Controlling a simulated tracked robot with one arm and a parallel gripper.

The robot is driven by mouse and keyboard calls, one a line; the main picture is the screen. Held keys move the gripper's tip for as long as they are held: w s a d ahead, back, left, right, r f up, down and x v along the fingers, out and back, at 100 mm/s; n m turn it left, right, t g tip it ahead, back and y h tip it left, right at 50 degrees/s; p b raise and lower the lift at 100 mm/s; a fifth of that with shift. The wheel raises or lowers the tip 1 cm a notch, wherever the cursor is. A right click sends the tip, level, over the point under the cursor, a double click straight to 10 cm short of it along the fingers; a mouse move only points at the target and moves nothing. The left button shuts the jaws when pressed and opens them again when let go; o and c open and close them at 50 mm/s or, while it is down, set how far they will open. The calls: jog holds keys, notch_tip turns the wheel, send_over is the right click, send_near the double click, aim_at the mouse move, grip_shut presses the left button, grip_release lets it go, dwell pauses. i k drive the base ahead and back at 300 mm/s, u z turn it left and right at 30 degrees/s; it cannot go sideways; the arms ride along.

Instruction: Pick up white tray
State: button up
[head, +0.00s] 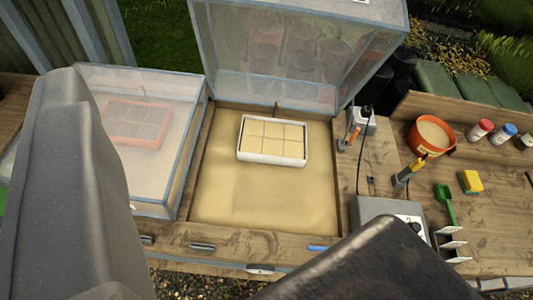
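The white tray (271,159) is a rectangular frame with several square cells, and sand colour shows in them. It lies flat on the sand bed (260,205) of the middle wooden frame, towards the back, under a raised clear lid. My gripper (232,165) shows as two large grey jaws, one at the left and one at the bottom right. They are wide apart and close to the camera, with nothing held between them. The tray shows beyond the gap, apart from both jaws.
The raised clear lid (295,60) stands behind the tray. A closed clear lid (165,180) at the left covers a red tray (137,122). The bench at the right holds an orange pot (431,136), a green trowel (445,200), a yellow sponge (470,181) and a grey box (385,212).

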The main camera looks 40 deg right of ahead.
aim_at(262, 140)
jog(key=z, duration=0.15)
jog(key=i, duration=0.9)
jog(key=u, duration=0.1)
